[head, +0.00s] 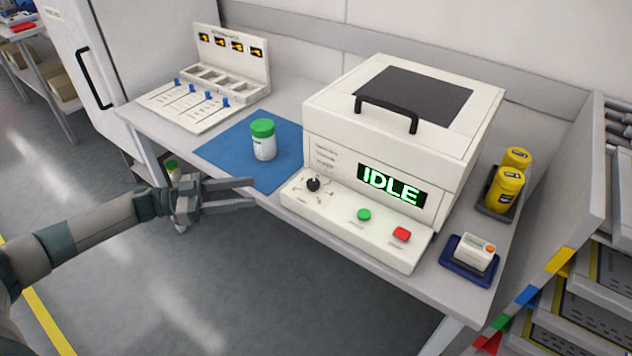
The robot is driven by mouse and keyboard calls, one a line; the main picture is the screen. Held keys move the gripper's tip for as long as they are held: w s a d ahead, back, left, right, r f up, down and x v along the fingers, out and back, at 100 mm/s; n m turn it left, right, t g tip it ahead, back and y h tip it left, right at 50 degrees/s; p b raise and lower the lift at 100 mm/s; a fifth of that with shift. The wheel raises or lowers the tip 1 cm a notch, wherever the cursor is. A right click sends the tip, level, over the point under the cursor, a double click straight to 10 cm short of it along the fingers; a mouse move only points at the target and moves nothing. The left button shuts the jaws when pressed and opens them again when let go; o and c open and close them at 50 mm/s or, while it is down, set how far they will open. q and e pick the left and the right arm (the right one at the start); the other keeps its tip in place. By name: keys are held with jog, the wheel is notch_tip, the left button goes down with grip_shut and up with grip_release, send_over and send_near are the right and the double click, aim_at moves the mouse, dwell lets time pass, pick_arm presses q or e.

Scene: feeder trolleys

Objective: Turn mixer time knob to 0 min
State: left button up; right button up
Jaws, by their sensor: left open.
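The white mixer (385,150) stands on the bench with its lid down and a black handle on top. Its display (391,186) reads IDLE in green. The black time knob (313,184) is at the left of the mixer's front panel; its pointer direction is too small to tell. A green button (364,215) and a red button (402,234) are to its right. My left gripper (254,193) is open and empty, left of the knob and apart from it, near the bench's front edge. My right gripper is not in view.
A jar with a green lid (264,140) stands on a blue mat (222,151) left of the mixer. Yellow containers (504,190) and a small white device on a blue tray (455,272) are at the right. A feeder rack (205,85) stands at the back left.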

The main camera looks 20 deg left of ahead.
pick_arm(q)
jog(key=shift+w+d, duration=0.1)
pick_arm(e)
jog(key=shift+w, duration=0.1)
pick_arm(q)
jog(key=p, duration=0.4)
send_near(313, 182)
jog(key=x, duration=1)
jog(key=shift+w+f, duration=0.15)
jog(key=shift+f, duration=0.1)
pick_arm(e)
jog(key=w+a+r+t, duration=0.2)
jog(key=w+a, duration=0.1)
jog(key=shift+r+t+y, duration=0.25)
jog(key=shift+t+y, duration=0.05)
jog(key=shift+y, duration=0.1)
pick_arm(q)
jog(key=c, duration=1.1)
